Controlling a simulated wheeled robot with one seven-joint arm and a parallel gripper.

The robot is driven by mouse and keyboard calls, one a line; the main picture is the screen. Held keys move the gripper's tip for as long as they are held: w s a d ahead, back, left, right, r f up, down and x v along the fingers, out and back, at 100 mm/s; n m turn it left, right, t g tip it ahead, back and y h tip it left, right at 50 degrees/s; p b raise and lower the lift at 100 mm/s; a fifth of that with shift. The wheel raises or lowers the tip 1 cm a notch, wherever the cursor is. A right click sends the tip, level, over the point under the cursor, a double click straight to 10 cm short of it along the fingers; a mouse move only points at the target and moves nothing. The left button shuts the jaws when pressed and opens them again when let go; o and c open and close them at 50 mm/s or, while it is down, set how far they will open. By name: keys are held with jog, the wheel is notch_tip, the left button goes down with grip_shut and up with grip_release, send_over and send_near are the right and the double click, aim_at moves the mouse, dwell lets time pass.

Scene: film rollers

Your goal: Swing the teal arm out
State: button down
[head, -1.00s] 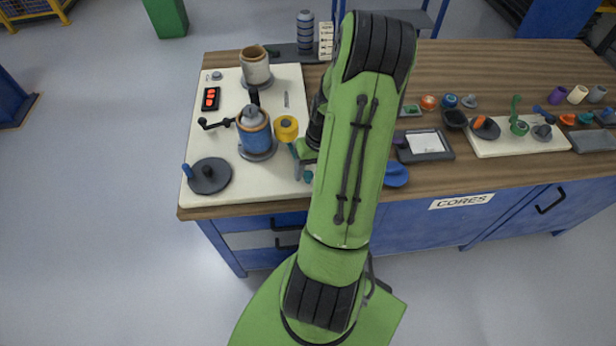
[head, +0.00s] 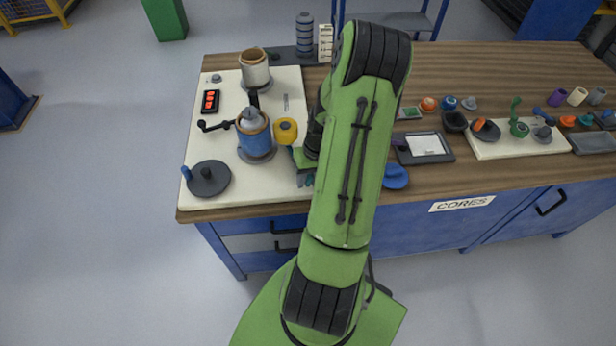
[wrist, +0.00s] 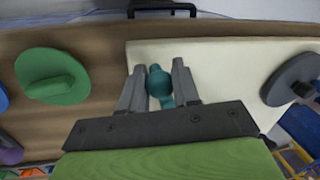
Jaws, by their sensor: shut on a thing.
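The teal arm (wrist: 160,84) is between the two grey fingers of my gripper (wrist: 159,66) in the wrist view, with its rounded end at the fingertips. The gripper is shut on it. In the head view, my gripper (head: 305,179) is low over the right edge of the cream board, and only small bits of teal show beside it. A yellow roller (head: 286,131) stands just left of the gripper, by the teal piece. My own arm hides much of the area to the right.
The cream board (head: 215,135) carries a blue roller (head: 255,142) with a black crank, a beige roller (head: 254,68), a dark disc (head: 209,179) with a blue peg and a red-lit box (head: 210,102). A grey tray (head: 424,148) and a blue lid (head: 396,177) lie right of my arm.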

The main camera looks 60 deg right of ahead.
jog(key=m, duration=0.1)
jog(key=w+a+m, duration=0.1)
jog(key=m+b, duration=0.1)
jog(key=shift+w+a+m+h, duration=0.2)
jog(key=shift+a+m+h, duration=0.1)
jog(key=shift+m, duration=0.1)
jog(key=shift+w+a+m+t+h+b, duration=0.2)
jog(key=shift+w+m, duration=0.2)
jog(key=shift+m, duration=0.4)
jog(key=shift+w+a+m+t+h+b, duration=0.1)
jog(key=shift+w+a+m+t+b, duration=0.2)
jog(key=shift+m, duration=0.5)
jog(key=shift+w+d, duration=0.1)
jog(key=shift+d, duration=0.05)
jog(key=c, duration=0.9)
grip_release()
jog(key=shift+o, duration=0.2)
jog(key=shift+r, duration=0.1)
jog(key=p+v, duration=0.4)
jog(key=v, duration=1.1)
jog(key=shift+r, duration=0.35)
